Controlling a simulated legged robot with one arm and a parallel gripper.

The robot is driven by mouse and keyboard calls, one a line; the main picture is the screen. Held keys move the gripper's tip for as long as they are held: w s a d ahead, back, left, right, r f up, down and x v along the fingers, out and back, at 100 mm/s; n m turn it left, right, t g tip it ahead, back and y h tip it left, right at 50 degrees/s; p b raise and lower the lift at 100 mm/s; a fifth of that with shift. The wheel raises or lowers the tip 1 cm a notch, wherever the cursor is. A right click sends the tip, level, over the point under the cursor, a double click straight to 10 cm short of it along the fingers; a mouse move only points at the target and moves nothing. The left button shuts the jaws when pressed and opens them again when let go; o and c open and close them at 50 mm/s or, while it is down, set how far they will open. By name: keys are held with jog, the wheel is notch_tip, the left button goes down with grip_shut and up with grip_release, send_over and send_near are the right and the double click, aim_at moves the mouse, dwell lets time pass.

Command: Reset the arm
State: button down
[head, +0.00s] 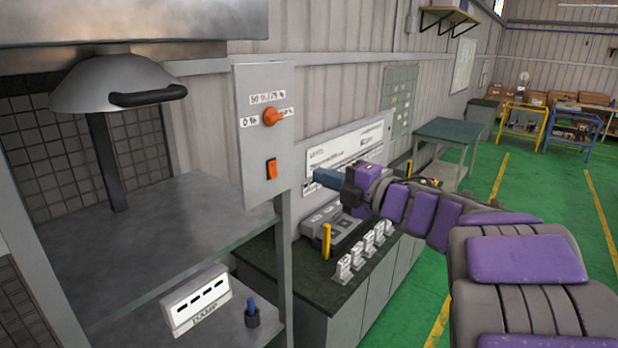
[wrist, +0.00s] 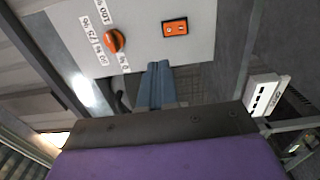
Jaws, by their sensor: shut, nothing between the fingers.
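My arm reaches in from the right in the head view, with my gripper (head: 322,177) out in front of the wall at the picture's middle. The wrist view shows the gripper (wrist: 155,85) with its two blue-grey fingers together and nothing between them. A grey control panel (head: 250,165) stands just left of the gripper. It carries an orange rotary knob (head: 271,117) with percentage labels and an orange switch (head: 271,168). In the wrist view the knob (wrist: 114,40) and switch (wrist: 175,28) lie beyond the fingers, which appear apart from both.
A metal shelf unit (head: 160,230) with a domed hood (head: 118,82) stands at the left. A white slotted box (head: 195,299) sits on its lower shelf. A dark-topped counter (head: 290,275) stands below my arm. Open green floor (head: 545,185) lies to the right.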

jog(key=w+d+f+m+t+h+b, duration=0.1)
jog(key=d+f+m+t+h+b, duration=0.15)
jog(key=d+m+h, duration=0.4)
jog(key=w+d+f+m+t+h+b, duration=0.1)
jog(key=d+f+m+t+h+b, duration=0.15)
jog(key=d+m+h, duration=0.35)
jog(key=s+d+f+m+g+h+b, duration=0.3)
jog(key=s+d+f+m+g+h, duration=0.25)
jog(key=s+d+f+m, duration=0.6)
jog(key=s+a+f+m+g+y+b, duration=0.1)
jog(key=s+a+f+g, duration=0.2)
jog(key=s+f, duration=0.5)
jog(key=s+a+f+m+g+y+b, duration=0.1)
jog(key=s+f+g, duration=0.4)
jog(key=s, duration=0.9)
jog(key=s+a+f+m+g+y+b, duration=0.1)
jog(key=s+a+f+m+g+b, duration=0.1)
jog(key=s+f, duration=0.8)
jog(key=shift+s+a+f+m+g+y+b, duration=0.35)
jog(key=shift+s+a+g+b, duration=0.4)
jog(key=shift+a+g, duration=0.8)
